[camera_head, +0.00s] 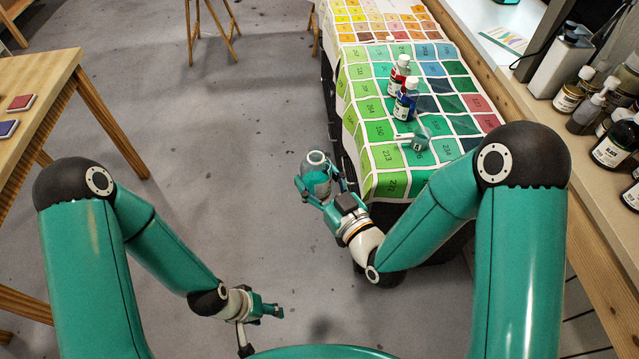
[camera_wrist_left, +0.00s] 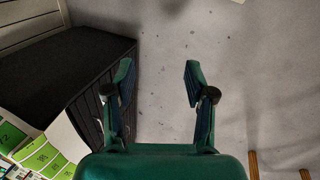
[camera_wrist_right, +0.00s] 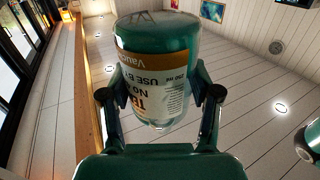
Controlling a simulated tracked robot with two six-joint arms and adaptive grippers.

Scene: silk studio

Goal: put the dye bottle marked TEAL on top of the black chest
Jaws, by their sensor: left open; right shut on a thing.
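A bottle (camera_head: 317,178) with teal contents is held in my right gripper (camera_head: 322,188), above the floor left of the cloth-covered table. In the right wrist view the bottle (camera_wrist_right: 158,75) fills the middle, its label upside down; the letters "TE" show and the rest is cut off by the curve. The fingers clasp both sides. My left gripper (camera_head: 260,328) is low over the floor, open and empty; its fingers also stand apart in the left wrist view (camera_wrist_left: 157,75). A black chest (camera_wrist_left: 65,65) lies left of those fingers; its top looks bare. My right arm hides much of that area in the head view.
On the colour-chart cloth (camera_head: 385,160) stand a red bottle (camera_head: 398,75) and a blue bottle (camera_head: 406,100); a small green item (camera_head: 419,138) lies nearby. Several bottles crowd the right-hand shelf (camera_head: 545,120). A wooden table (camera_head: 45,80) stands left. The middle floor is clear.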

